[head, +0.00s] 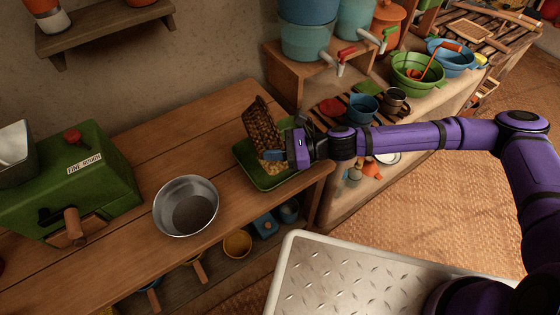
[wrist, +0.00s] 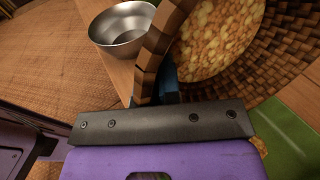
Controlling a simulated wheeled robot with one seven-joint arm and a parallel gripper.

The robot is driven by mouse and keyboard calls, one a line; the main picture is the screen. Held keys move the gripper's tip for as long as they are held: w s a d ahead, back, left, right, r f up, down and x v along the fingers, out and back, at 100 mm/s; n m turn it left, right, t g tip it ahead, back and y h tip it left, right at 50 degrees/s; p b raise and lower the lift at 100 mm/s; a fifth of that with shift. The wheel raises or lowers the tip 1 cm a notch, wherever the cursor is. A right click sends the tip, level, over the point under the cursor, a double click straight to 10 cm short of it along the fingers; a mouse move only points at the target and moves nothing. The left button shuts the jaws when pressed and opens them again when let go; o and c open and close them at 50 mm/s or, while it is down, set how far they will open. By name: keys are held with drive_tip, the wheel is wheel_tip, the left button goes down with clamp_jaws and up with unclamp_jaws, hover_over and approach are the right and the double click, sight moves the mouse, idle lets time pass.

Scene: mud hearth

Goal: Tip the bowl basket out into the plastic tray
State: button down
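The bowl basket (head: 262,125) is dark brown and woven. It is tipped steeply, almost on edge, over the green plastic tray (head: 243,163) on the wooden bench. My gripper (head: 274,155) comes from the right and is shut on the basket's rim with blue fingertips. In the wrist view the basket's woven wall (wrist: 285,50) surrounds yellow-tan pieces (wrist: 220,35), and its rim passes between the fingers (wrist: 163,85). In the head view, tan pieces show low by the fingers; whether some lie in the tray is unclear. A green tray corner (wrist: 290,140) shows in the wrist view.
A steel bowl (head: 186,206) stands left of the tray, with a green machine (head: 75,185) beyond it. A shelf unit with a blue cup (head: 362,108), a green basin (head: 418,72) and water containers (head: 305,40) stands behind my arm. Bare bench lies between bowl and tray.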

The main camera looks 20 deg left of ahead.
drive_tip(key=shift+w+d+r+y, duration=0.2)
drive_tip(key=shift+w+d+y, duration=0.05)
drive_tip(key=shift+d+y, duration=0.15)
idle(0.6)
drive_tip(key=s+a+f+h, duration=0.1)
drive_tip(key=s+a+t+h, duration=0.1)
drive_tip(key=a+h, duration=0.1)
drive_tip(key=shift+s+f+n, duration=0.15)
drive_tip(key=shift+f+n, duration=0.25)
drive_tip(key=shift+a, duration=0.1)
drive_tip(key=shift+s+a+f+n+t+h+b, duration=0.15)
drive_tip(key=shift+s+a+f+t+h+b, duration=0.15)
drive_tip(key=shift+f+t+h, duration=0.25)
drive_tip(key=shift+s+a+f+n+t+h+b, duration=0.25)
drive_tip(key=shift+a+f+h, duration=0.1)
drive_tip(key=shift+h, duration=0.45)
drive_tip(key=shift+s+a+f+n+t+h+b, duration=0.1)
drive_tip(key=shift+s+a+f+t+h+b, duration=0.15)
drive_tip(key=shift+f+t+h, duration=0.3)
drive_tip(key=shift+s+a+r+t+h+b, duration=0.25)
drive_tip(key=shift+a+h+b, duration=0.1)
drive_tip(key=shift+h, duration=0.25)
drive_tip(key=shift+s+a+r+n+t+h+b, duration=0.15)
drive_tip(key=shift+s+a+n+t+h+b, duration=0.15)
drive_tip(key=shift+s+a+t+h+b, duration=0.55)
drive_tip(key=shift+s+a+r+n+t+h+b, duration=0.15)
drive_tip(key=shift+s+a+n+t+h+b, duration=0.3)
drive_tip(key=shift+a+h, duration=0.6)
